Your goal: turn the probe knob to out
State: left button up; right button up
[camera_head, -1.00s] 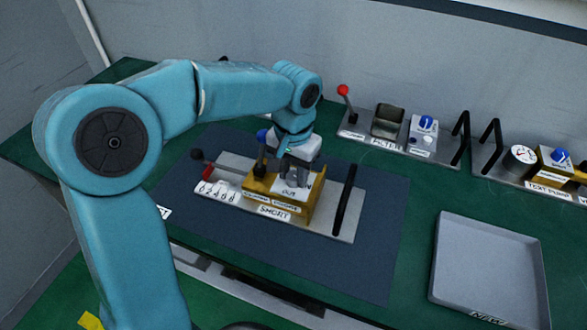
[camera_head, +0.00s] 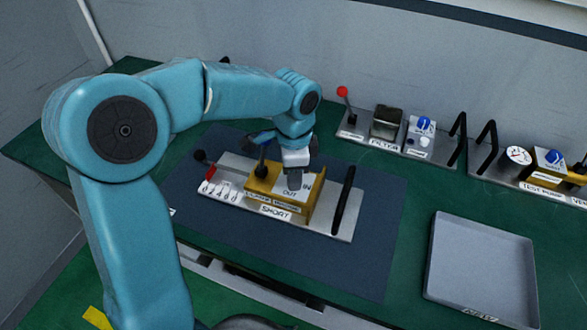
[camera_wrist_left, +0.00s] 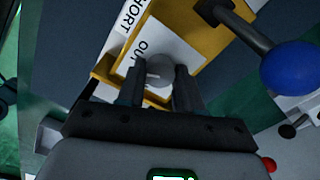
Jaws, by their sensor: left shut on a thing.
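The probe knob (camera_wrist_left: 160,70) is a small grey round knob on the white-labelled face of a yellow box (camera_head: 284,208). In the left wrist view it sits between the two fingers of my left gripper (camera_wrist_left: 160,92), which is shut on it. In the head view my left gripper (camera_head: 295,180) points down onto the box and hides most of the knob. The "OUT" label (camera_wrist_left: 143,48) shows beside the knob in the wrist view, and "IN" (camera_head: 309,187) shows at the right in the head view. My right gripper is not in view.
The box sits on a grey plate with a black handle (camera_head: 343,200) at right. A lever with a blue ball (camera_wrist_left: 290,68) stands close to the gripper. A grey tray (camera_head: 480,270) lies at right. Filter (camera_head: 386,122) and test pump (camera_head: 540,165) units stand behind.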

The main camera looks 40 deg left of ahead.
pick_arm(q)
jog(key=m+p, duration=0.1)
jog(key=m, duration=0.3)
jog(key=shift+d+m, duration=0.1)
jog(key=shift+m, duration=0.3)
jog(key=shift+f, duration=0.1)
dwell(0.3)
jog(key=o, duration=1)
jog(key=shift+o, duration=0.2)
notch_tip(320, 180, up, 16)
jog(key=p, duration=0.1)
jog(key=shift+r, duration=0.2)
